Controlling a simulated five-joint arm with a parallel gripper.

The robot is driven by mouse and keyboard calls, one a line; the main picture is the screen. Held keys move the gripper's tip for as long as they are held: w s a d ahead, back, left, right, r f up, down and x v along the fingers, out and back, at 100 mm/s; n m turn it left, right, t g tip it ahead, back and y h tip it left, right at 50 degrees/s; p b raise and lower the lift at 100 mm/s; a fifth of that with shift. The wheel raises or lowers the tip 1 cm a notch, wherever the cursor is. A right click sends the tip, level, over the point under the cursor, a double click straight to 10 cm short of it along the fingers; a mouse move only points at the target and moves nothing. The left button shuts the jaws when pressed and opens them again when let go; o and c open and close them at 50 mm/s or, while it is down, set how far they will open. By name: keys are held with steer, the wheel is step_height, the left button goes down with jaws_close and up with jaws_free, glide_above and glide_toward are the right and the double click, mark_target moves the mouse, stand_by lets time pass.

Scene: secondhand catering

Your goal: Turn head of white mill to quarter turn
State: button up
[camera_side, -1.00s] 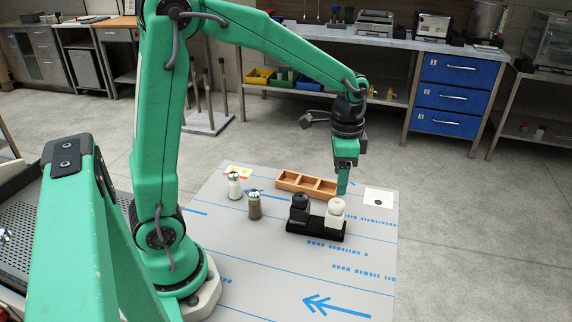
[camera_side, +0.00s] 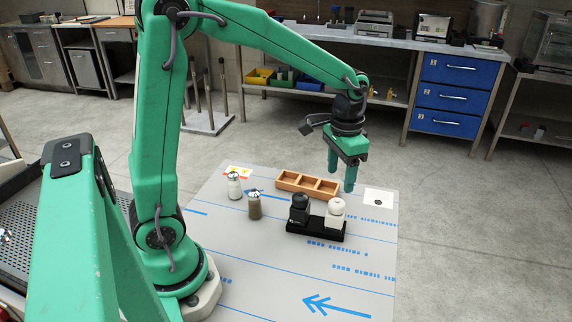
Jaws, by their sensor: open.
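The white mill (camera_side: 336,213) stands upright at the right end of a black holder (camera_side: 316,229) on the grey work surface. A black mill (camera_side: 299,209) stands at the left end of the same holder. My gripper (camera_side: 341,181) is open and empty, its fingers pointing down above and slightly behind the white mill's head. The fingers look apart from the mill. I cannot tell how far the head is turned.
A wooden box with compartments (camera_side: 307,184) lies behind the mills, close to my gripper. Two shakers with metal tops, one white (camera_side: 234,186) and one brown (camera_side: 254,205), stand to the left. A white card with a black dot (camera_side: 379,198) lies to the right. The front of the grey surface (camera_side: 270,275) is clear.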

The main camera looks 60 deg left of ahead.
mark_target(337, 202)
steer(key=n, duration=0.8)
steer(key=shift+n, duration=0.3)
steer(key=shift+f, duration=0.1)
steer(key=shift+f, duration=3.9)
steer(key=c, duration=1)
